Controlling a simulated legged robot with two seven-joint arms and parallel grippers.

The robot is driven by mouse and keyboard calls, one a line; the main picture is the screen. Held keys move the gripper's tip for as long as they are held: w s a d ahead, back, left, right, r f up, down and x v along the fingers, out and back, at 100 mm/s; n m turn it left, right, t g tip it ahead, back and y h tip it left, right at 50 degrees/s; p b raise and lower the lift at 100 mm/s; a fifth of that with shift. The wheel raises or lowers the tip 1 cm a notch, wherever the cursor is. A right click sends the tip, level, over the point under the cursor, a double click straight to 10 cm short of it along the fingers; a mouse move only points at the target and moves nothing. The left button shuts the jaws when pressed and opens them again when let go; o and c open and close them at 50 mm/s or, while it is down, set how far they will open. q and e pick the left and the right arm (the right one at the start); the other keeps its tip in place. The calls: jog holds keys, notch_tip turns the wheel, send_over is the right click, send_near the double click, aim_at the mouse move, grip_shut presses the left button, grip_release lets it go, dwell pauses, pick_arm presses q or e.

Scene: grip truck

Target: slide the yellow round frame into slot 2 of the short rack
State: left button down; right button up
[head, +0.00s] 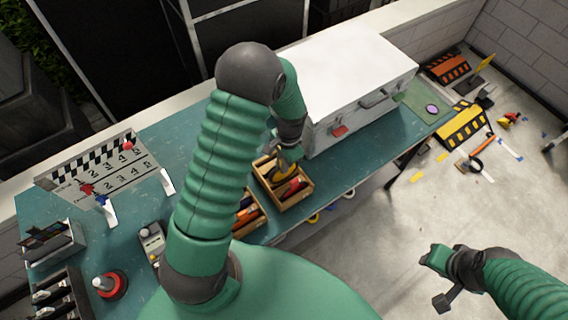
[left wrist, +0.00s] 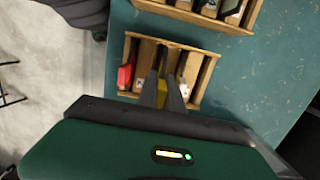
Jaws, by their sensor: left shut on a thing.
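The yellow round frame (head: 284,174) shows as a yellow curve at a wooden slotted rack (head: 296,202). In the left wrist view the yellow piece (left wrist: 161,97) shows between my fingers, over the middle of the rack (left wrist: 127,50). My left gripper (head: 286,160) is shut on it; its fingers (left wrist: 164,88) point down into the rack. Most of the frame is hidden by the fingers, so its depth in a slot cannot be told. Red pieces stand in the same rack. No slot number is readable. My right gripper (head: 438,262) hangs over the floor at right; its jaws are unclear.
A second wooden rack (head: 246,220) with orange and dark pieces stands beside the first on the teal table (head: 380,132). A large white case (head: 340,75) stands close behind. A numbered board (head: 110,170) and a red-based knob (head: 110,285) are at left.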

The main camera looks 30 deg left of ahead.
aim_at(282, 181)
pick_arm(q)
jog(key=shift+d, duration=0.2)
jog(key=shift+a+f, duration=0.1)
jog(key=shift+f, duration=0.05)
jog(key=shift+a+f, duration=0.1)
jog(key=shift+f, duration=0.2)
jog(key=shift+f+b, duration=0.9)
jog(key=shift+f, duration=0.05)
jog(key=shift+f, duration=0.35)
jog(key=shift+f+b, duration=0.95)
jog(key=shift+f, duration=0.05)
jog(key=c, duration=1.4)
grip_release()
